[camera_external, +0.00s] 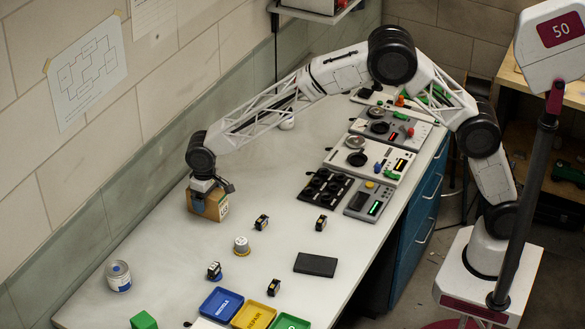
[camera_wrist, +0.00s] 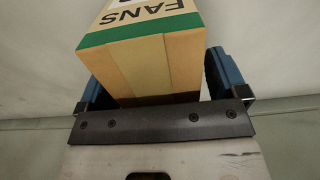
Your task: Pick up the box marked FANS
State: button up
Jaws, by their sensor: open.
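The box marked FANS (camera_wrist: 150,60) is a tan carton with a green stripe and black FANS lettering, filling the upper middle of the wrist view. In the external view the tan box (camera_external: 206,207) stands on the bench near the wall, directly under my gripper (camera_external: 212,188). In the wrist view my gripper (camera_wrist: 160,85) is open, with one blue-padded finger on each side of the box. A narrow gap shows at the right finger. Whether the left finger touches the box is hard to tell. The box's underside is hidden.
Small black servos (camera_external: 262,222) and a brass-coloured cylinder (camera_external: 241,245) stand to the right and front of the box. Test panels (camera_external: 370,158) line the right edge.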

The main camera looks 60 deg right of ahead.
jog(key=c, duration=1.1)
jog(key=shift+r, duration=0.15)
notch_tip(320, 180, up, 18)
jog(key=shift+f, duration=0.1)
dwell(0.5)
